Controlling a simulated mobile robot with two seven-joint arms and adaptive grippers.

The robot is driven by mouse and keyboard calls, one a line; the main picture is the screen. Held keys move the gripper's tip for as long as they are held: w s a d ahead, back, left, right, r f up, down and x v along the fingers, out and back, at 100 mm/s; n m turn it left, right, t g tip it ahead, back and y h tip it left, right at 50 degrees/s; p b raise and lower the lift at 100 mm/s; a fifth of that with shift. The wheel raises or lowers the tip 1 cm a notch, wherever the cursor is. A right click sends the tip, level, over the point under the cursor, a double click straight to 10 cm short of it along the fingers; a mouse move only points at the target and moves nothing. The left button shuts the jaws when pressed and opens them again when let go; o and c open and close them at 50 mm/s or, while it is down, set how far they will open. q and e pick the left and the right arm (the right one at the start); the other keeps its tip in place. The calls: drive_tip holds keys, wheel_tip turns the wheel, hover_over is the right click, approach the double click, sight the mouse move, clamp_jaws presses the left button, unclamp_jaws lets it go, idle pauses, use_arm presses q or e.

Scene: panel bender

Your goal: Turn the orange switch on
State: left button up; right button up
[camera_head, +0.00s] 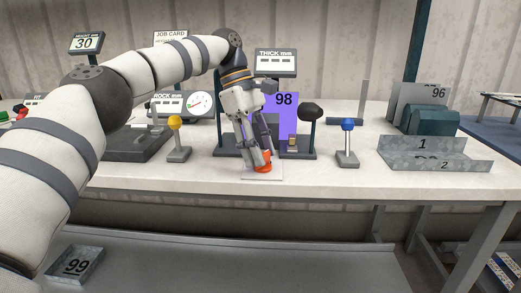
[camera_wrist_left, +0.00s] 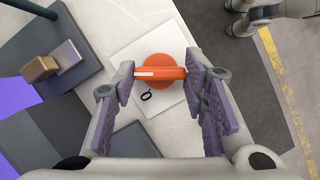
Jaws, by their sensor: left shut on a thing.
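The orange switch (camera_head: 263,161) is a round rotary knob on a white plate (camera_head: 262,175) near the bench's front edge. In the left wrist view the switch (camera_wrist_left: 160,74) has a raised bar across it, with a white stripe on the bar's left end. A small black mark shows on the white plate just below the knob. My left gripper (camera_head: 262,158) reaches down from above and is shut on the switch, with one finger at each end of the bar.
Close behind my gripper stands a device with a purple panel (camera_head: 284,112) marked 98. A yellow-knobbed lever (camera_head: 175,123) stands to the left, a blue-knobbed lever (camera_head: 347,125) to the right. A bent metal part (camera_head: 435,150) lies further right. The bench front between is clear.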

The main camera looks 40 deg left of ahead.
use_arm(q)
drive_tip(key=shift+f, duration=0.1)
drive_tip(key=o, duration=1.2)
drive_tip(key=shift+c, duration=0.2)
